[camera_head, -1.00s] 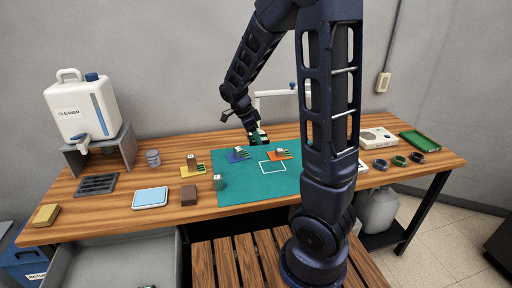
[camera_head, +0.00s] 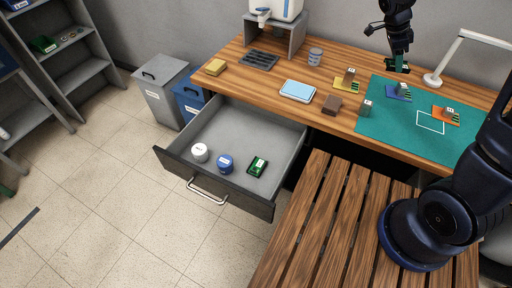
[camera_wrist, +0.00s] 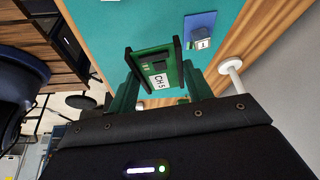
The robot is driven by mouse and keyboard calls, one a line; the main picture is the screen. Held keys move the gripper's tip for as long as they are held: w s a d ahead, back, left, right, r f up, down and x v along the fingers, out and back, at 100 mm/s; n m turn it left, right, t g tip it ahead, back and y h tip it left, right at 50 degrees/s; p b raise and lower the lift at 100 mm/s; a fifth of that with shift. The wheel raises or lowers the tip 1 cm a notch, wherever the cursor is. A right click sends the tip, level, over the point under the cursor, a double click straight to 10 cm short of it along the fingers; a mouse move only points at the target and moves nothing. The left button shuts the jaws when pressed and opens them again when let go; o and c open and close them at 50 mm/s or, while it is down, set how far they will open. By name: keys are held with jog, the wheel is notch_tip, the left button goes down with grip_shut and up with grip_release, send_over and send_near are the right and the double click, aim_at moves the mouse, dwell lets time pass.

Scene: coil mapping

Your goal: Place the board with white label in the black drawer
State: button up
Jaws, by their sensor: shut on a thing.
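My gripper (camera_head: 398,65) is above the back part of the teal mat (camera_head: 400,123). In the wrist view its fingers (camera_wrist: 154,60) are shut on a green board (camera_wrist: 158,72) with a white label reading "CH 5". The board is held clear of the mat. The black drawer (camera_head: 243,200) is pulled open under the table's left part, with a grey inside and a metal handle.
Yellow, blue and orange boards (camera_head: 347,80) (camera_head: 398,93) (camera_head: 446,115) with blocks sit on or by the mat. A slatted wooden surface (camera_head: 330,220) adjoins the drawer's right. The drawer's rear is clear.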

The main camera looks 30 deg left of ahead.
jog(key=s+a+f+n+t, duration=0.1)
jog(key=a+f+n, duration=0.1)
jog(key=a, duration=0.7)
jog(key=s+a+f+n, duration=0.1)
jog(key=s+a+n, duration=0.1)
jog(key=a, duration=0.7)
jog(key=n+t+y, duration=0.2)
jog(key=n+y, duration=0.2)
jog(key=n, duration=0.7)
send_over(221, 142)
jog(key=s, duration=0.1)
notch_tip(221, 142, down, 13)
jog(key=f, duration=1.9)
jog(key=shift+s, duration=0.2)
jog(key=shift+f, duration=0.15)
jog(key=o, duration=1)
jog(key=shift+c, duration=0.2)
